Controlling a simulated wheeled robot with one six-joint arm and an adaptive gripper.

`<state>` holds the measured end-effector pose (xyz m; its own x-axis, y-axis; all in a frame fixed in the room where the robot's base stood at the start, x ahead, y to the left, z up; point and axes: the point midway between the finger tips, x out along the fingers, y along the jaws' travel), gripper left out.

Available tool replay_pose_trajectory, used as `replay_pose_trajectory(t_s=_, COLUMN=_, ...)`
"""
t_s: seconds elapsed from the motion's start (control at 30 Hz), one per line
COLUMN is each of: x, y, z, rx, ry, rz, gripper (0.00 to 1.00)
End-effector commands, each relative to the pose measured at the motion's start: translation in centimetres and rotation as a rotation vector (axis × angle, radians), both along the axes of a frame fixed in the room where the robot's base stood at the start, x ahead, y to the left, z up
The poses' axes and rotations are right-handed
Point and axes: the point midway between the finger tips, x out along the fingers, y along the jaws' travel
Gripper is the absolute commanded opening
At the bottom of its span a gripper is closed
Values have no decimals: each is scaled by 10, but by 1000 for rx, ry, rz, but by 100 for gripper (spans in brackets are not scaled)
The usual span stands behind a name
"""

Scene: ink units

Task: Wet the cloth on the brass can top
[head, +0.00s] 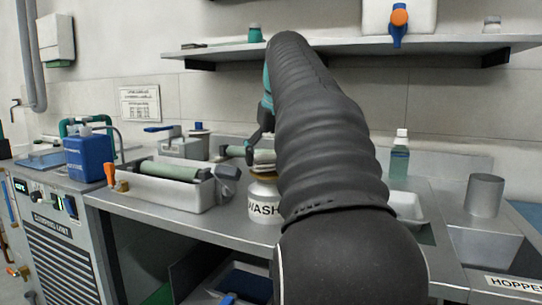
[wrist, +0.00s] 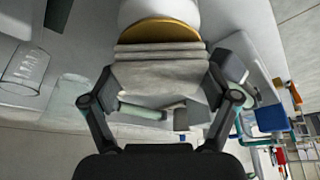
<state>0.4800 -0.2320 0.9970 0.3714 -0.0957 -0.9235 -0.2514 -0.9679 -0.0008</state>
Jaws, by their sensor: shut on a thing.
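The white can labelled WASH (head: 262,208) stands on the bench, partly hidden behind my arm. Its brass top (wrist: 158,31) shows in the wrist view as a round golden rim. My gripper (wrist: 160,78) is shut on a folded grey-white cloth (wrist: 160,70), with one finger on each side. The cloth also shows in the head view (head: 264,157), directly over the can. It is at or very close to the brass top; I cannot tell whether they touch. In the head view my gripper (head: 251,150) is mostly hidden behind my arm.
A grey tray with a green roller (head: 168,171) stands left of the can. A blue jug (head: 88,158) is farther left. A clear bottle (head: 399,158), a metal cylinder (head: 484,195) and a hopper are on the right. A shelf (head: 350,48) runs above the bench.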

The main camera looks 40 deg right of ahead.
Motion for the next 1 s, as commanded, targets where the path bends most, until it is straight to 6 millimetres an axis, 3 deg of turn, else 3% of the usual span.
replay_pose_trajectory(t_s=1.0, x=0, y=0, z=-11, rx=1, ry=0, rz=1, gripper=59)
